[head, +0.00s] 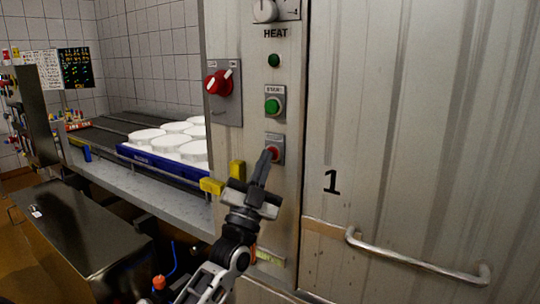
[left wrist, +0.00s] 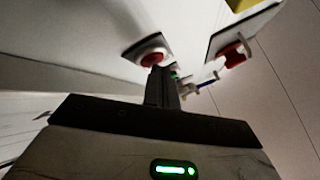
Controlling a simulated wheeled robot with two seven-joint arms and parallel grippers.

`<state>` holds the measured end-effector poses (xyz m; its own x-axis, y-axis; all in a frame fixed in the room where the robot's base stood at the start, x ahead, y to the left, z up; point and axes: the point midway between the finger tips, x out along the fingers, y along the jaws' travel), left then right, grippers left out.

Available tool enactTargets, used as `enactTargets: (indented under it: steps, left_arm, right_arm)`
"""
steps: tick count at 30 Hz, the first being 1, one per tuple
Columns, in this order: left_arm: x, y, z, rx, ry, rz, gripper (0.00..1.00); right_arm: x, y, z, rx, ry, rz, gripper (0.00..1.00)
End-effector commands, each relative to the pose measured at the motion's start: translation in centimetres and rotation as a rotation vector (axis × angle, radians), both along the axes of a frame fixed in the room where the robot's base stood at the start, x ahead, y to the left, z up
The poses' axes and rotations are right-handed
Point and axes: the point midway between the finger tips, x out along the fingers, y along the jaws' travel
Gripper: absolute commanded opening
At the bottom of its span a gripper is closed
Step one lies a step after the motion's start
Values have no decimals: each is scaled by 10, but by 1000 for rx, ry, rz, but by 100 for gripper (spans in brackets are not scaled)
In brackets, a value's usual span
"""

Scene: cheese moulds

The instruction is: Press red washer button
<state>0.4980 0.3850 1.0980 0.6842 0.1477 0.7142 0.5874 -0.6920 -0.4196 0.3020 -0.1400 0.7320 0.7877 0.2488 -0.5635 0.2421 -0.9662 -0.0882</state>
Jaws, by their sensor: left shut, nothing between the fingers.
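The red button (head: 275,153) sits in a small grey plate on the steel panel, below the green START button (head: 272,105). My left gripper (head: 267,154) is shut and empty, its fingertips pointing up at the panel and partly covering the red button's left side. In the left wrist view, a round red button (left wrist: 152,58) on a pale plate shows just beyond the shut fingertips (left wrist: 163,72). I cannot tell whether the fingertips touch it. My right gripper is not in view.
A red rotary switch (head: 219,83) is up and left of the button, and a HEAT dial (head: 265,10) is above. A blue tray (head: 150,160) of white moulds lies on the conveyor at left. A door handle (head: 415,262) sticks out at right.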

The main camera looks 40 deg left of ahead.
Motion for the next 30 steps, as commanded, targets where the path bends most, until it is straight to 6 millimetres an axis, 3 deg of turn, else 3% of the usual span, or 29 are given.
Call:
enactTargets:
  steps: [30]
  left_arm:
    - [-20, -2, 0, 0, 1, 1, 0]
  right_arm:
    - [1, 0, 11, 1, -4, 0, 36]
